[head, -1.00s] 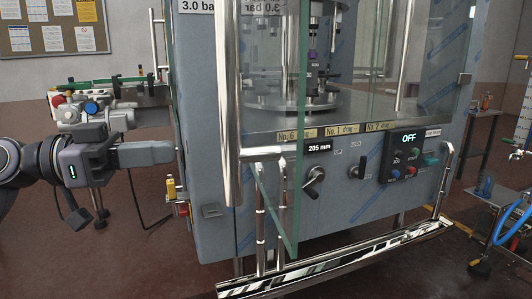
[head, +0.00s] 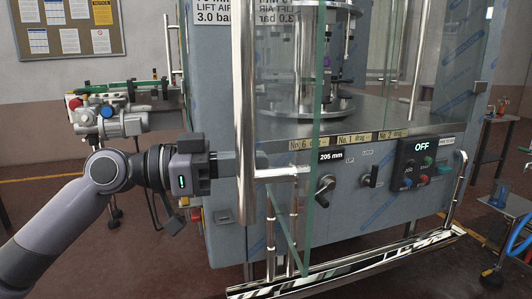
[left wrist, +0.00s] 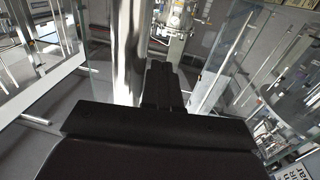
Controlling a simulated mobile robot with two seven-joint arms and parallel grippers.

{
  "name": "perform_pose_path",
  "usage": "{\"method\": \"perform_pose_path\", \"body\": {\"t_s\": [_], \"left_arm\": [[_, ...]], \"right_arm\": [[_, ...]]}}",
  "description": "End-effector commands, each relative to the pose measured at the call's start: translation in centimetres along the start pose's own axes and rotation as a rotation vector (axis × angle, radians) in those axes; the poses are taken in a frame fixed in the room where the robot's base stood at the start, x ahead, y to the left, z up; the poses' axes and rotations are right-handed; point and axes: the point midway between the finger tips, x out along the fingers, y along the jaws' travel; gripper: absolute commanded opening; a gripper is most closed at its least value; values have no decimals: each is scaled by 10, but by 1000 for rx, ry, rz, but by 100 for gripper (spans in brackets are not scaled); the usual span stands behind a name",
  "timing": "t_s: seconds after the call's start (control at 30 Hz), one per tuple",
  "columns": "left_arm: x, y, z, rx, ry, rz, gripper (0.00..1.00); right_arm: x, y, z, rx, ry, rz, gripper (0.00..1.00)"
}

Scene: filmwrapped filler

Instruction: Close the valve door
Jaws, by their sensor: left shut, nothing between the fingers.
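The door is a clear glass panel (head: 283,75) on the filling machine, with a greenish edge and a tall vertical steel handle (head: 243,90). It stands swung out in front of the cabinet. My left gripper (head: 255,162) is shut and empty, pointing right, with its fingertips passing behind the handle in the head view. Whether it touches the handle or glass I cannot tell. In the left wrist view the closed black fingers (left wrist: 162,80) lie just right of a shiny vertical steel bar (left wrist: 128,55). My right gripper is not in view.
The blue-grey cabinet (head: 232,225) carries a control panel (head: 420,160) reading OFF and a black knob (head: 324,190). A low steel rail (head: 350,268) runs along its front. A side unit with a motor (head: 125,125) stands at the left. A table (head: 498,140) is at the right.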

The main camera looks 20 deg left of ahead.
Motion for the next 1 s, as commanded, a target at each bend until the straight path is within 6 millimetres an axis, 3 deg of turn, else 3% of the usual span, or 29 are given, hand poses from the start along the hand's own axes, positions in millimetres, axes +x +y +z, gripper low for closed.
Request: {"method": "perform_pose_path", "body": {"t_s": [0.23, 0.77, 1.0], "left_arm": [[23, 0, -1, -1, 1, -1, 0], [28, -1, 0, -1, 0, -3, 0], [43, -4, -2, -1, 2, -23, 0]], "right_arm": [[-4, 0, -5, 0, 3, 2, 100], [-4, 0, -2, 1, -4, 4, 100], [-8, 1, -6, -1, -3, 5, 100]]}}
